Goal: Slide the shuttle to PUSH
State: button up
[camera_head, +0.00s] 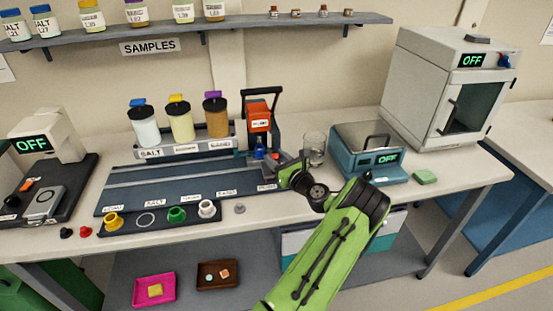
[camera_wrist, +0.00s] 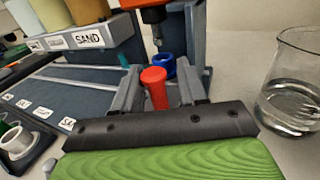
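A red knob (camera_wrist: 154,86), likely the shuttle's handle, stands upright between the fingertips of my gripper (camera_wrist: 157,92) in the wrist view. The two grey fingers are spread on either side of it; a gap shows on its right, and the left finger is very near it. A blue cup (camera_wrist: 162,66) sits just behind the knob, under the orange-headed press (camera_head: 259,119). In the head view my gripper (camera_head: 277,163) is at the right end of the dark track (camera_head: 165,178). The shuttle's body is mostly hidden by my gripper. The PUSH label cannot be read with certainty.
A glass beaker (camera_head: 314,147) stands close to the right of my gripper. Further right is a teal device (camera_head: 352,160) showing OFF. Three jars (camera_head: 180,122) stand behind the track. A rack (camera_head: 128,229) with coloured cups lies in front of it.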

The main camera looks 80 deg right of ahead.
jog(key=p+v, duration=0.1)
jog(key=v, duration=1.4)
jog(key=shift+s+a+p, duration=0.2)
jog(key=shift+a+p, duration=0.15)
